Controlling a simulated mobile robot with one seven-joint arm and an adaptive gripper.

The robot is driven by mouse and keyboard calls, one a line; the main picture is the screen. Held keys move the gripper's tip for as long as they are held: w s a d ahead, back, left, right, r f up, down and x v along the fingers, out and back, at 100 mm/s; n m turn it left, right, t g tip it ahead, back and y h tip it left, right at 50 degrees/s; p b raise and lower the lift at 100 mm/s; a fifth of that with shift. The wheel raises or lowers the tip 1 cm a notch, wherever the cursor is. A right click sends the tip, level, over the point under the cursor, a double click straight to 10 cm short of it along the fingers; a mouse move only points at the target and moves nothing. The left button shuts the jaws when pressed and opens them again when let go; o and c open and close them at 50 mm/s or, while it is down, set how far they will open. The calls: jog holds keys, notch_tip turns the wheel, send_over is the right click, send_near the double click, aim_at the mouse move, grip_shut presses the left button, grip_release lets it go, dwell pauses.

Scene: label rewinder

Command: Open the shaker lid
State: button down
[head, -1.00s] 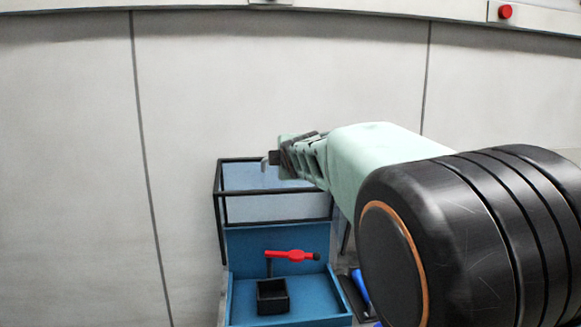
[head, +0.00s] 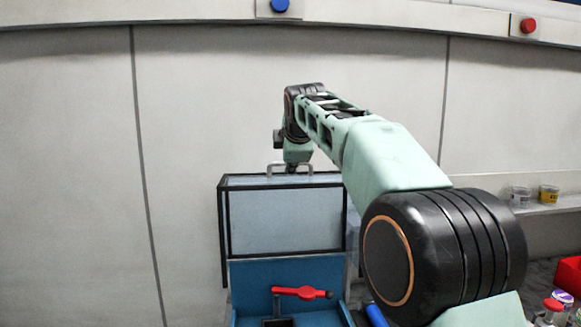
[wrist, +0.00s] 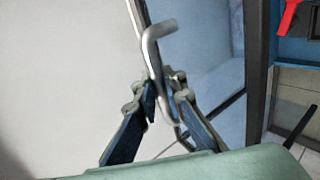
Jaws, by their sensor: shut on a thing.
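The shaker lid (head: 285,222) is a clear panel in a black frame, above the blue shaker body (head: 262,272) in the head view. Its silver bar handle (head: 272,168) stands at the top edge of the frame. My gripper (head: 291,168) reaches down to this handle from above. In the wrist view the bent handle (wrist: 152,48) runs between the two fingertips (wrist: 165,90), which are shut on it. The lid's clear panel (wrist: 212,55) lies to the right of the handle there. Part of the lid's right side is behind my arm in the head view.
A red lever (head: 302,292) sits inside the blue body, above a dark box (head: 278,323) cut off below. A blue object (head: 376,314) lies to the right. Cups (head: 548,195) stand on a shelf at right.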

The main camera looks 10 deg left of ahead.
jog(key=shift+w+a+r, duration=0.1)
jog(key=shift+w+r, duration=0.15)
jog(key=shift+w, duration=0.1)
jog(key=shift+g, duration=0.3)
jog(key=c, duration=2.3)
grip_release()
jog(key=shift+s, duration=0.1)
jog(key=shift+f, duration=0.1)
jog(key=v, duration=1.2)
